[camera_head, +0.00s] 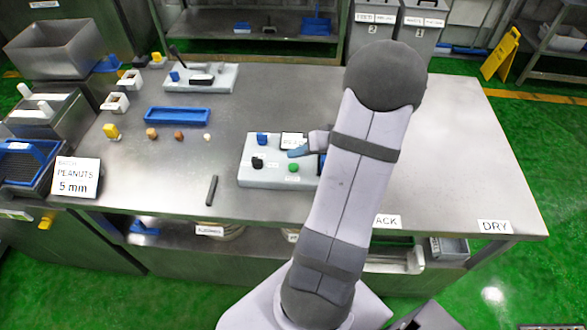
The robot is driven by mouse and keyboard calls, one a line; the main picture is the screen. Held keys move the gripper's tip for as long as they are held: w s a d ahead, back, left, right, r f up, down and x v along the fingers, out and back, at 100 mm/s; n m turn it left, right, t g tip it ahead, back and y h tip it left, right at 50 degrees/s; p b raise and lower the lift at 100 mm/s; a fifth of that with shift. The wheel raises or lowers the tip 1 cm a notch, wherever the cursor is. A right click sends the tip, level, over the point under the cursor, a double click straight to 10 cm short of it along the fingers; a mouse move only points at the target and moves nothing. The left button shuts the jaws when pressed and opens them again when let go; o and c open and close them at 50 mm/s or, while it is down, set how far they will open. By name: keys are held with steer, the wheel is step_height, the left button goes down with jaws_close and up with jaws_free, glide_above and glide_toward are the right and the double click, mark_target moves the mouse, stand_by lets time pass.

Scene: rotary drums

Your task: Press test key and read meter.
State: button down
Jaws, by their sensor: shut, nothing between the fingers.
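A pale control box (257,178) sits on the steel table, left of my arm. On it are a blue knob or key (262,139), a black knob (257,163), a green button (293,168) and a white label plate (292,139) too small to read. My arm hides the box's right end. I cannot tell which part is the test key, and no meter reading is legible.
A second pale unit (226,82) with a dark lever stands at the back. A blue tray (178,115), several small samples and a dark bar (212,190) lie to the left. The table's right side is clear.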

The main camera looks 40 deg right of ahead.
mark_target(297, 168)
steer(key=shift+f+b, duration=0.85)
steer(key=shift+f, duration=0.2)
steer(key=shift+f+b, duration=0.9)
steer(key=shift+b, duration=0.7)
stand_by(2.2)
steer(key=shift+r, duration=0.1)
steer(key=shift+r+p, duration=0.35)
steer(key=shift+r, duration=0.5)
steer(key=shift+r+p, duration=1.3)
steer(key=shift+r, duration=1.2)
